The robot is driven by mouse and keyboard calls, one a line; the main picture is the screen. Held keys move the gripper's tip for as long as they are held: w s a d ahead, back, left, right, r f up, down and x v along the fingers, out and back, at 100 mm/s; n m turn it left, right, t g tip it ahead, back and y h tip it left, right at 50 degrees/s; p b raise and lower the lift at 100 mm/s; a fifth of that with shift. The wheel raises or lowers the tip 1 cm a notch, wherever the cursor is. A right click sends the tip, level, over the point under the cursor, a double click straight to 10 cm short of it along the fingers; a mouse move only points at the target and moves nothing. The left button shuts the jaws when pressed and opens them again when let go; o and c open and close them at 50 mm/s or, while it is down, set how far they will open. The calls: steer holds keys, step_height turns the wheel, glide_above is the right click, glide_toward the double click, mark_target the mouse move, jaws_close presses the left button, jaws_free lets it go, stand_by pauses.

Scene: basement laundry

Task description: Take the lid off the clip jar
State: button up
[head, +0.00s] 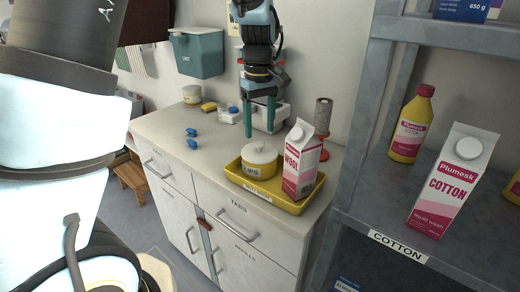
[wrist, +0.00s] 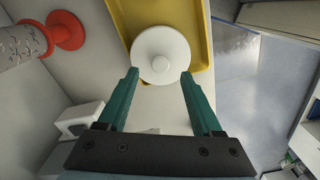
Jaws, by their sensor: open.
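My gripper (head: 259,134) points down, open and empty, above the lid. In the wrist view my gripper's fingertips (wrist: 160,73) are spread either side of the lid's near part. I cannot tell the exact height gap.
A pink and white wool carton (head: 301,162) stands in the tray right beside the jar. Behind are a red-based roll holder (head: 323,116) and a white appliance (head: 277,115). Small blue pieces (head: 191,138) and another lidded jar (head: 192,95) are left. A metal shelf (head: 400,200) stands right.

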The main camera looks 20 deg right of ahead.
mark_target(260, 143)
steer(key=shift+f+p, duration=0.5)
steer(key=shift+f, duration=1.5)
steer(key=shift+c, duration=0.4)
jaws_close()
